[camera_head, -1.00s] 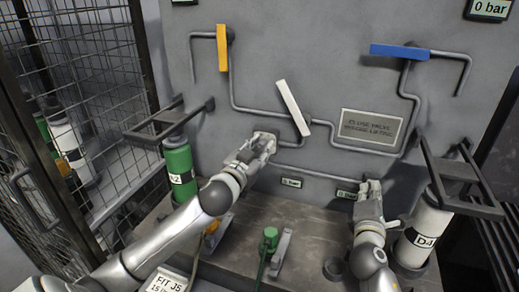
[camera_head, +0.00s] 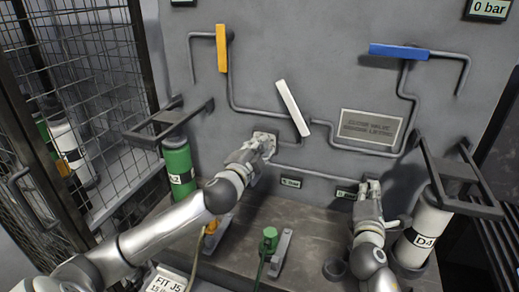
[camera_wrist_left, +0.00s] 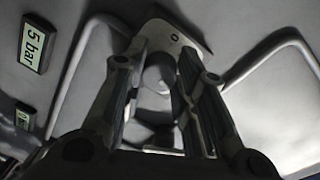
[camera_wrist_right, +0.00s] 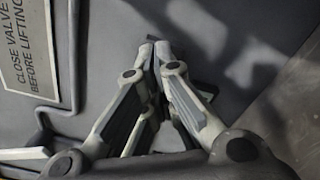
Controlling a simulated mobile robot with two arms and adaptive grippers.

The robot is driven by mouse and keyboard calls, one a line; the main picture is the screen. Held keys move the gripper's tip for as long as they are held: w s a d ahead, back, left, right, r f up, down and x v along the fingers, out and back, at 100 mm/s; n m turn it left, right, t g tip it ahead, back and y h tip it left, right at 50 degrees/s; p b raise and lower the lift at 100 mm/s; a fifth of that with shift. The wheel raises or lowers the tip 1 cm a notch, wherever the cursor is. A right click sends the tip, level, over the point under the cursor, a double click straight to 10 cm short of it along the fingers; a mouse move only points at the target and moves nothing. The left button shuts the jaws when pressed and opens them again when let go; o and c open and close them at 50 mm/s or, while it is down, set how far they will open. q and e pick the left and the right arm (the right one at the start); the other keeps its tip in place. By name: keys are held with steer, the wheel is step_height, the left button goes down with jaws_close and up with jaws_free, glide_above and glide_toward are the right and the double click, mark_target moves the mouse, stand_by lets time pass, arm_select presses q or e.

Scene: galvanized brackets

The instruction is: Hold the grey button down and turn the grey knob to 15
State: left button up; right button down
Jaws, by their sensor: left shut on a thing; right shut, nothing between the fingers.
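The grey knob (camera_wrist_left: 158,76) sits on a pale plate (camera_wrist_left: 195,32) on the grey wall, with a "0" mark near the plate's top edge. My left gripper (camera_head: 265,145) is at this plate in the head view; in the left wrist view its fingers (camera_wrist_left: 163,55) are on both sides of the knob, shut on it. My right gripper (camera_head: 367,187) is shut and empty, low at the wall; its fingertips (camera_wrist_right: 156,48) meet in the right wrist view. I cannot make out the grey button. A small display (camera_wrist_left: 33,43) reads "5 bar".
A white lever (camera_head: 292,108), an orange lever (camera_head: 222,48) and a blue lever (camera_head: 399,51) are on the wall with pipes. A second small display (camera_head: 346,194) is beside my right gripper. Green (camera_head: 178,166) and white (camera_head: 425,228) cylinders stand left and right. A mesh fence is at left.

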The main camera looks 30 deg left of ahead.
arm_select(q)
steer(key=shift+m, duration=0.8)
steer(key=o, duration=1)
steer(key=shift+o, duration=0.2)
